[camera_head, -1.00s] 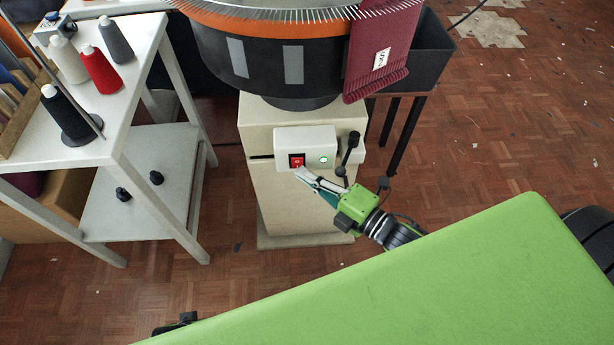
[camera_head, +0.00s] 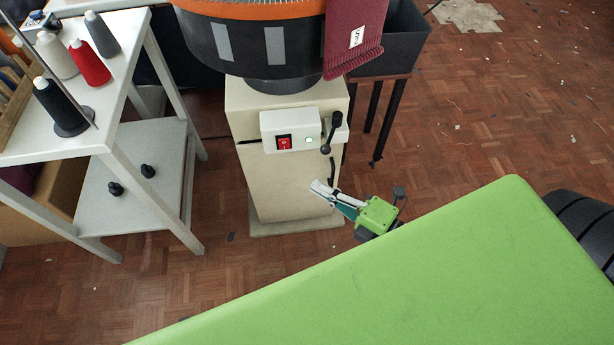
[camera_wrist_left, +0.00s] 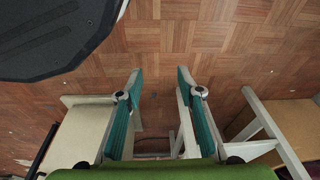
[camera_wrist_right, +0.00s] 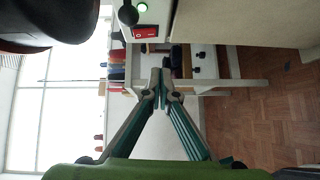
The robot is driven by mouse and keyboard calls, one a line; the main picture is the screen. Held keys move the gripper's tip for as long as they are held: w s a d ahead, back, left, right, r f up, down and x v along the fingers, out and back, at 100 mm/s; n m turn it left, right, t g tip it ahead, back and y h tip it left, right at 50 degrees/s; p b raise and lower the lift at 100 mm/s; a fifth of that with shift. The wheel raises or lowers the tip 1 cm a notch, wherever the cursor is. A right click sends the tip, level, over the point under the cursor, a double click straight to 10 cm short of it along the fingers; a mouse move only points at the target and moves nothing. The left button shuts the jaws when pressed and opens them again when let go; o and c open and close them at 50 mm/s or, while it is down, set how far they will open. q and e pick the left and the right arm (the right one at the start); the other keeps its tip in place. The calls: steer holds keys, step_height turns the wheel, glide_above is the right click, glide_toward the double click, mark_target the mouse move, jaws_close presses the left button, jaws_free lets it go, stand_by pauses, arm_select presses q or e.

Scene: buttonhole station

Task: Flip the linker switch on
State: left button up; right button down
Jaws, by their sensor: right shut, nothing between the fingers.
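A black lever (camera_head: 330,132) stands right of the control box. A round black machine (camera_head: 255,45) with an orange rim and maroon knitting (camera_head: 352,42) is above. A white table (camera_head: 135,75) with yarn cones stands left. A dark bin (camera_head: 400,45) stands right.

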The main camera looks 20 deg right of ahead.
steer(key=shift+f+v, duration=0.2)
steer(key=shift+v, duration=1.05)
